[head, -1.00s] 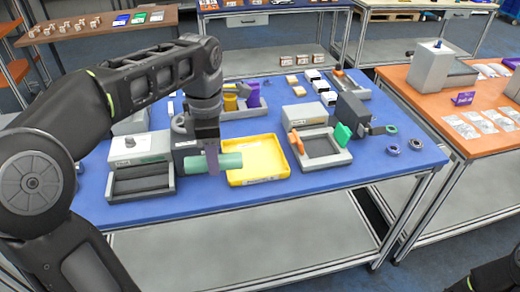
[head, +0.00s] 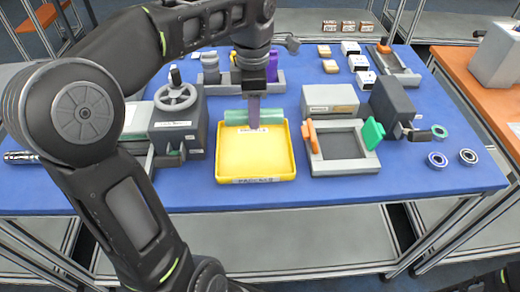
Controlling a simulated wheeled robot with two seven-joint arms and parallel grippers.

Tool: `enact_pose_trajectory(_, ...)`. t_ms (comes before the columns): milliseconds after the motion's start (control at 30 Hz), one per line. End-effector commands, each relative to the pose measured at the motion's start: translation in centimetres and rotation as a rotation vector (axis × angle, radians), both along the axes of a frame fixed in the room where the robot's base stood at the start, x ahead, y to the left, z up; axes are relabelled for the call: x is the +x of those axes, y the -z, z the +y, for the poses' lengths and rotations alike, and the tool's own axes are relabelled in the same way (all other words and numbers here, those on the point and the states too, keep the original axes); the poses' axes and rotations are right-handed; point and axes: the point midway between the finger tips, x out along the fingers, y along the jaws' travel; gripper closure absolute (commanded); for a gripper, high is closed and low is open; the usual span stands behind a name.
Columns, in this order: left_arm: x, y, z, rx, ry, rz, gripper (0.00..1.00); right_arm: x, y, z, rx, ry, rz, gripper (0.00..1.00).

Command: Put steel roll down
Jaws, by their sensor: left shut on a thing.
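A green cylinder (head: 234,117), which I take to be the steel roll, lies sideways in the grip of my left gripper (head: 254,122). The gripper points down and is shut on the roll near its middle; a finger covers part of it. The roll is at the back edge of the yellow tray (head: 255,165). I cannot tell whether it touches the tray or hangs just above it. My right gripper is not in view.
Left of the tray stands a grey machine with a handwheel (head: 176,98). To the right is a grey fixture (head: 345,168) with orange and green handles. Bearing rings (head: 468,157) lie on the blue table (head: 430,195). Small boxes (head: 350,48) stand behind.

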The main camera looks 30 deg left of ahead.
Motion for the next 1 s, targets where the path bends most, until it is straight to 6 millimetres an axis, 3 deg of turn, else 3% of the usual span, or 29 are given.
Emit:
enact_pose_trajectory(267,0.0,0.1,0.0,0.001,0.000,-0.001,1.00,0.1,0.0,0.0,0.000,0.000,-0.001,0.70)
enact_pose_trajectory(467,-0.1,3.0,0.0,0.000,0.000,0.002,1.00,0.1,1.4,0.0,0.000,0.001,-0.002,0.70)
enact_pose_trajectory(700,0.0,6.0,0.0,0.001,0.001,0.001,1.00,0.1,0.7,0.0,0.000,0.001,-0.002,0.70)
enact_pose_trajectory(1000,0.0,6.2,0.0,0.001,0.000,-0.002,1.00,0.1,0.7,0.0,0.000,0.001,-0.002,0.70)
